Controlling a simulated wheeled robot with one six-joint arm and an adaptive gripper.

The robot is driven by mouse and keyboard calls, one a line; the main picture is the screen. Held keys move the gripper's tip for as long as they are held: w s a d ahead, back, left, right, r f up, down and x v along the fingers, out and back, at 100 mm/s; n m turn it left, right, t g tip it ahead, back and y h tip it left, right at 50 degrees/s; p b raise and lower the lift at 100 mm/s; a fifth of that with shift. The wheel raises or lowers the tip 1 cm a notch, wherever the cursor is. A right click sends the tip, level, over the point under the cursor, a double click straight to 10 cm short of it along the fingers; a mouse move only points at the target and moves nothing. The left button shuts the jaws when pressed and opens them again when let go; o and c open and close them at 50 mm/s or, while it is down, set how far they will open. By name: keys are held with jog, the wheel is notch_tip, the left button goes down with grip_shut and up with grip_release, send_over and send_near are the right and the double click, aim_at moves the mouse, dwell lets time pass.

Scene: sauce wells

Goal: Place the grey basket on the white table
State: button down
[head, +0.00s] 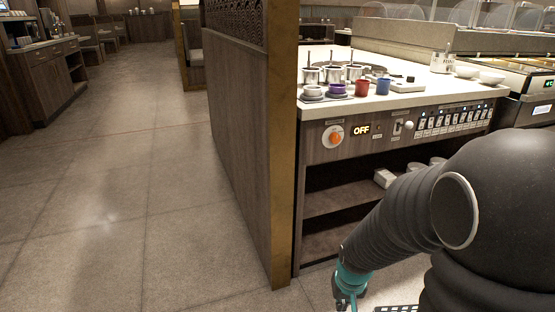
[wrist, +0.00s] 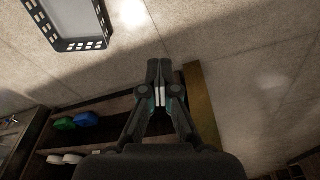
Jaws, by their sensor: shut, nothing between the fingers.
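A dark grey basket with a slotted rim (wrist: 82,44) and a pale inside lies on the floor at the top left of the wrist view, cut off by the frame edge. A sliver of its slotted rim (head: 397,308) shows at the bottom of the head view. My gripper (wrist: 158,80) is shut and empty, apart from the basket. In the head view my gripper (head: 346,300) hangs low in front of the counter, partly cut off. The white tabletop (head: 430,95) is the top of a wooden counter at the right of the head view.
Open shelves (head: 335,202) lie below. A tall wooden partition (head: 240,120) borders the counter. The floor (head: 110,190) at left is clear.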

jog(key=s+r+t, duration=0.1)
jog(key=s+r, duration=0.5)
jog(key=r, duration=0.5)
jog(key=s+r+t, duration=0.2)
jog(key=s+r, duration=0.5)
jog(key=r, duration=0.4)
jog(key=shift+s+a+t, duration=0.15)
jog(key=shift+s+t, duration=0.15)
jog(key=c, duration=1.3)
grip_release()
jog(key=shift+r, duration=0.2)
jog(key=shift+s, duration=0.1)
